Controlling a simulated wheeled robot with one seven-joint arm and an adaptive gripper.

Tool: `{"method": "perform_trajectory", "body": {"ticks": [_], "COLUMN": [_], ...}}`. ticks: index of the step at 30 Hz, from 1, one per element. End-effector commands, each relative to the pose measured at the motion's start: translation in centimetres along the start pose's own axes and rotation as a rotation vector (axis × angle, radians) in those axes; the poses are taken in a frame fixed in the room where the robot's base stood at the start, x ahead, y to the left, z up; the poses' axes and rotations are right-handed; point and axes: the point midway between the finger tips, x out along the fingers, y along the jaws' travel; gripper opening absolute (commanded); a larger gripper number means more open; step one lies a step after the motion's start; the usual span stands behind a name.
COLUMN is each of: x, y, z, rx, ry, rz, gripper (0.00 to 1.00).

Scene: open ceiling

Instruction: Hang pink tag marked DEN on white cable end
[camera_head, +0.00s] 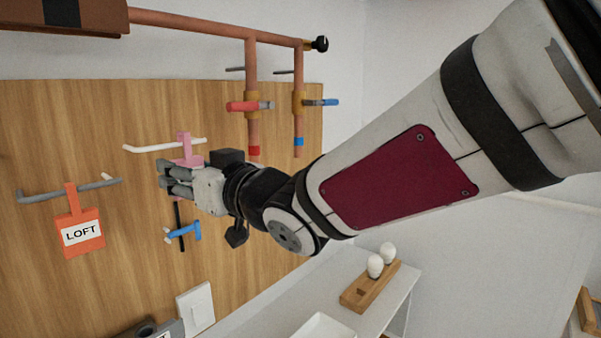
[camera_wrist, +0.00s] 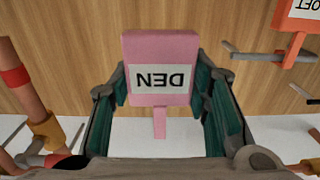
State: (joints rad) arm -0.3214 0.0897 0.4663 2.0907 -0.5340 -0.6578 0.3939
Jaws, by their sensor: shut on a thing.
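The pink tag (camera_wrist: 160,50) marked DEN appears upside down in the wrist view. Its body is between the two green-padded fingers of my gripper (camera_wrist: 167,100), which is shut on it. Its narrow stem (camera_wrist: 159,123) points down in that picture. In the head view the pink tag (camera_head: 183,150) is partly hidden behind my gripper (camera_head: 168,180). Its top overlaps the white cable (camera_head: 150,149), a short bar with an upturned end on the wooden board. I cannot tell whether the tag touches the cable or is in front of it.
An orange LOFT tag (camera_head: 80,232) hangs on a grey cable (camera_head: 60,190) to the left. A blue piece (camera_head: 184,231) on a dark cable is just below my gripper.

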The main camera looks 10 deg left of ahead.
Motion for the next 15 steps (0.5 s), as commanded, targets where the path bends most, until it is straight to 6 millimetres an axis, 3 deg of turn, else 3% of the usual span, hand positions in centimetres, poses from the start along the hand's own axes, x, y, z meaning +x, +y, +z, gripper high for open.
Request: {"method": "perform_trajectory", "body": {"ticks": [15], "x": [3.8], "y": [0.1], "z": [0.1], "rx": [0.001], "ry": [0.001], "rz": [-0.001], "gripper": [0.16]}}
